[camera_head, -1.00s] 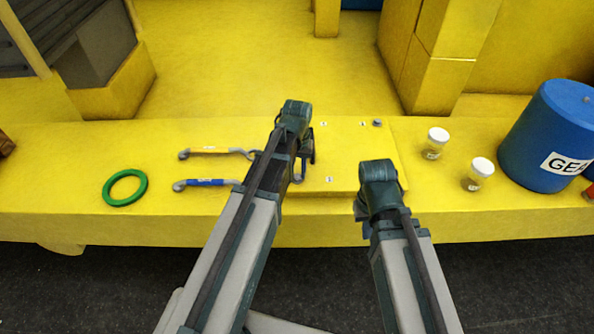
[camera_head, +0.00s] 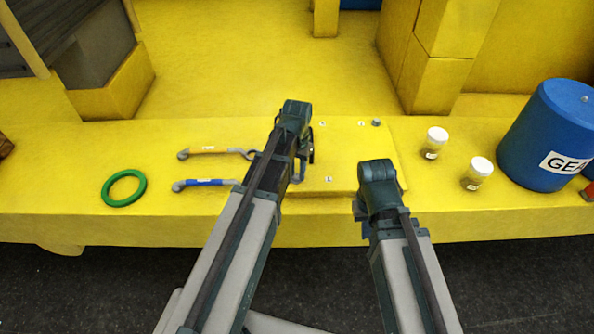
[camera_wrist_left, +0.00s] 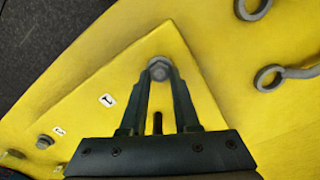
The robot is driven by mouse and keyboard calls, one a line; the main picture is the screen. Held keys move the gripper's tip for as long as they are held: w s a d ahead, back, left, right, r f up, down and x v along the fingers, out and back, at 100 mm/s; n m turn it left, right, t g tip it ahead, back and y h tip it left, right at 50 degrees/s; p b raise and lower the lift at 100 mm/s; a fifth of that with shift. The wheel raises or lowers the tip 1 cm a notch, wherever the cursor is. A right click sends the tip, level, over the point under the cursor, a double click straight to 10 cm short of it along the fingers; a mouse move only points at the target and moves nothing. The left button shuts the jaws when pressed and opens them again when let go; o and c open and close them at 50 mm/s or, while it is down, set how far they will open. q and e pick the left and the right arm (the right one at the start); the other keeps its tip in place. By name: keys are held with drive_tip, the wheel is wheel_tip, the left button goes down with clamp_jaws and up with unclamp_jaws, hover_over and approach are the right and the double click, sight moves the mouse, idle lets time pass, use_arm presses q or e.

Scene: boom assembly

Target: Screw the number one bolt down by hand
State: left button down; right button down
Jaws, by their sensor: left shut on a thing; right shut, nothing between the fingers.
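The number one bolt (camera_wrist_left: 159,69) is a grey hex-headed bolt at a corner of the raised yellow plate (camera_wrist_left: 150,45). A white label marked 1 (camera_wrist_left: 107,100) lies beside it in the left wrist view. My left gripper (camera_wrist_left: 160,80) is shut on the bolt head, one finger on each side. In the head view my left gripper (camera_head: 298,172) is over the plate's left part, and its arm hides the bolt. My right gripper (camera_head: 360,208) is shut and empty by the plate's front right corner; its fingertips are mostly hidden by the wrist.
Another bolt (camera_head: 376,122) stands at the plate's back right. An orange-handled wrench (camera_head: 210,150), a blue-handled wrench (camera_head: 208,182) and a green ring (camera_head: 124,188) lie left. Two white-capped jars (camera_head: 437,142) and a blue drum (camera_head: 550,135) stand right.

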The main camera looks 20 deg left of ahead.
sight(297, 175)
use_arm(q)
drive_tip(key=shift+w, duration=0.1)
drive_tip(key=c, duration=0.6)
unclamp_jaws()
drive_tip(key=shift+c, duration=0.2)
drive_tip(key=shift+r, duration=0.15)
wheel_tip(297, 175, up, 14)
drive_tip(key=p, duration=1.3)
drive_tip(key=shift+f+p, duration=0.2)
drive_tip(key=shift+p, duration=0.2)
drive_tip(key=shift+f, duration=0.15)
drive_tip(key=s+d+f+b, duration=0.5)
drive_tip(key=s+f+b, duration=0.2)
drive_tip(key=f+b, duration=0.1)
drive_tip(key=s+d+f+m+y+b, duration=0.1)
drive_tip(key=s+d+f+b, duration=0.4)
drive_tip(key=s+f+b, duration=0.3)
drive_tip(key=shift+d+f+b, duration=0.25)
drive_tip(key=shift+d+b, duration=0.15)
drive_tip(key=shift+b, duration=0.05)
